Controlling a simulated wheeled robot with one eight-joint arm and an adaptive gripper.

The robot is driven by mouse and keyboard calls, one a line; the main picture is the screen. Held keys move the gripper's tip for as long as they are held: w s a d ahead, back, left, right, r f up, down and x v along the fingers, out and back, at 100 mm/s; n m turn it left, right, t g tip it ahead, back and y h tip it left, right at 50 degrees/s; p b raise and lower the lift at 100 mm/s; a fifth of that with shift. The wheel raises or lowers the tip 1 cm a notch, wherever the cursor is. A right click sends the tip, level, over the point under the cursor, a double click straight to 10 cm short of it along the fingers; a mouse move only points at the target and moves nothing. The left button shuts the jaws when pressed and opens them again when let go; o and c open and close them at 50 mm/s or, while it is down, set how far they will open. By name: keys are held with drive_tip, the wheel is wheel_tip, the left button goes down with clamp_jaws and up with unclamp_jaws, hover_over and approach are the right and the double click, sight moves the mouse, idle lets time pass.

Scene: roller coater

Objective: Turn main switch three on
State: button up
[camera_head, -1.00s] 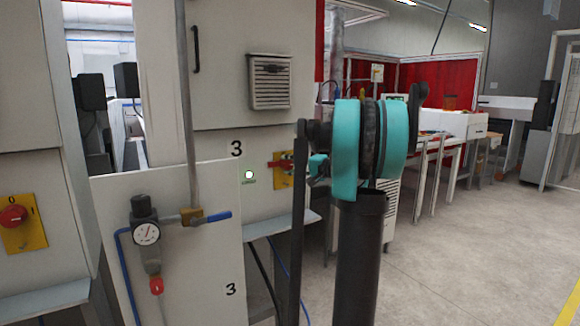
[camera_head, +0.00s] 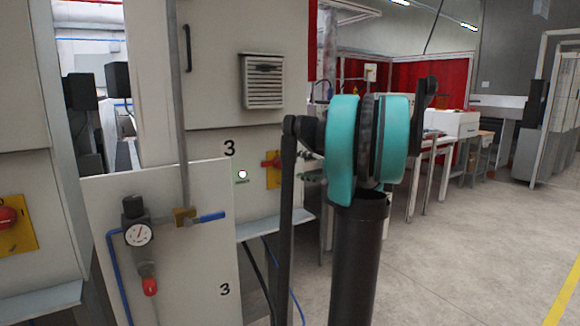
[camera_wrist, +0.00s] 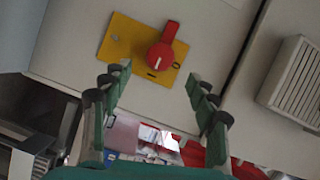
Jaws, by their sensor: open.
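Main switch three (camera_head: 271,163) is a red rotary knob on a yellow plate, on the pale cabinet panel just right of a black "3". In the head view my arm stands to the right of it. In the wrist view the red knob (camera_wrist: 162,52) sits on its tilted yellow plate (camera_wrist: 125,40), its handle slanting to the upper right. My gripper (camera_wrist: 158,82) is open and empty, its green fingers spread below the knob in the picture and not touching it. In the head view my gripper is mostly hidden by my arm.
A pressure gauge (camera_head: 139,234) and blue-handled valve (camera_head: 205,217) stand on the panel in front. Another red switch (camera_head: 8,216) is at the far left. A vent (camera_head: 264,81) is above, and a ledge (camera_head: 272,227) below the switch. Floor (camera_head: 450,250) at right is clear.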

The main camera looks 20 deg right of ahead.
drive_tip(key=shift+v, duration=2)
drive_tip(key=s+a+f+n+g+h, duration=0.2)
drive_tip(key=s+a+f+g, duration=0.3)
drive_tip(key=a+f, duration=0.5)
drive_tip(key=s+a+f+n+g+h, duration=0.2)
drive_tip(key=s+a+f, duration=0.65)
drive_tip(key=f, duration=0.25)
drive_tip(key=s+f+n+g+h, duration=0.2)
drive_tip(key=s+f+n+h, duration=0.2)
drive_tip(key=s+f, duration=1)
drive_tip(key=shift+s+d+f+h, duration=0.25)
drive_tip(key=shift+s+d+h, duration=0.1)
drive_tip(key=shift+s+h, duration=0.75)
